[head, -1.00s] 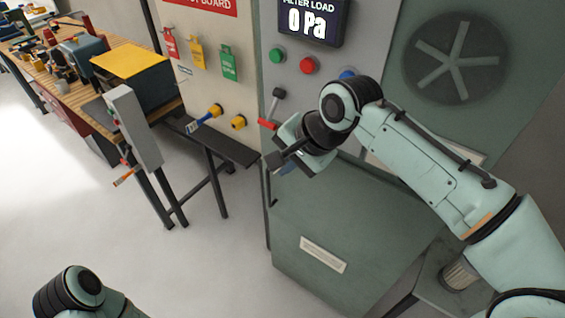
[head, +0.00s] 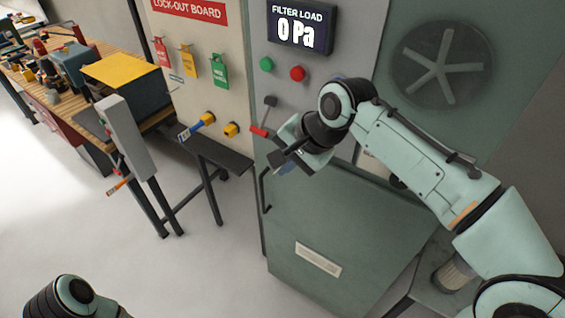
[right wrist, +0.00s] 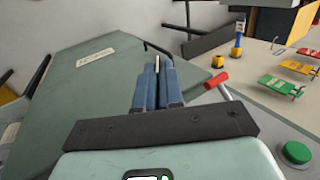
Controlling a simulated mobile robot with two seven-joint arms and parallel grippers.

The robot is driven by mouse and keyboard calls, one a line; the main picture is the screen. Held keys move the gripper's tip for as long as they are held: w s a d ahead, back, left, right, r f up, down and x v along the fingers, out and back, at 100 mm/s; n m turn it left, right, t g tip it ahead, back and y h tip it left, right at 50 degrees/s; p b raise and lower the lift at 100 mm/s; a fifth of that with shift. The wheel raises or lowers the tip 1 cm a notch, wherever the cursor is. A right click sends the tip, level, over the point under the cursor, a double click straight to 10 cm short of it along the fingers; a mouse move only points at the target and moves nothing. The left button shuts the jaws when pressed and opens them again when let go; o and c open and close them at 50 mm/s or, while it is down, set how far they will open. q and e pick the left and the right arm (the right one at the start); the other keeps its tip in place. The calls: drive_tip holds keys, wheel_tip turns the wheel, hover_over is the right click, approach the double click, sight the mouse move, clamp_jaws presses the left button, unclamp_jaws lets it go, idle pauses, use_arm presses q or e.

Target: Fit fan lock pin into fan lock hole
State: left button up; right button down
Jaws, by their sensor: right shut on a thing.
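My right gripper (head: 283,167) hangs in front of the green cabinet, just right of a red-handled lever. In the right wrist view its blue fingers (right wrist: 157,82) are closed together on a thin pale piece (right wrist: 157,63) that shows between their tips. Most of that piece is hidden, so I cannot tell if it is the fan lock pin. The fan (head: 441,65) sits behind a dark round guard at upper right, apart from the gripper. I cannot make out the fan lock hole. My left gripper is out of view.
The red-handled lever (head: 259,131) sticks out near my right gripper. The lock-out board (head: 164,90) carries hanging tags, a blue-and-yellow piece (head: 196,127) and a yellow fitting (head: 231,130). A display (head: 300,27) reads 0 Pa. A workbench (head: 52,88) stands left; floor in front is clear.

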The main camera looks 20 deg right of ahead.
drive_tip(key=shift+d, duration=0.1)
drive_tip(key=c, duration=1.2)
unclamp_jaws()
drive_tip(key=shift+w, duration=0.15)
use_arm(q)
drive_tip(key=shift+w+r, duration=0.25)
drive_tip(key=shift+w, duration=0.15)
use_arm(e)
drive_tip(key=v, duration=1.3)
drive_tip(key=shift+d+r, duration=0.1)
drive_tip(key=shift+d, duration=0.05)
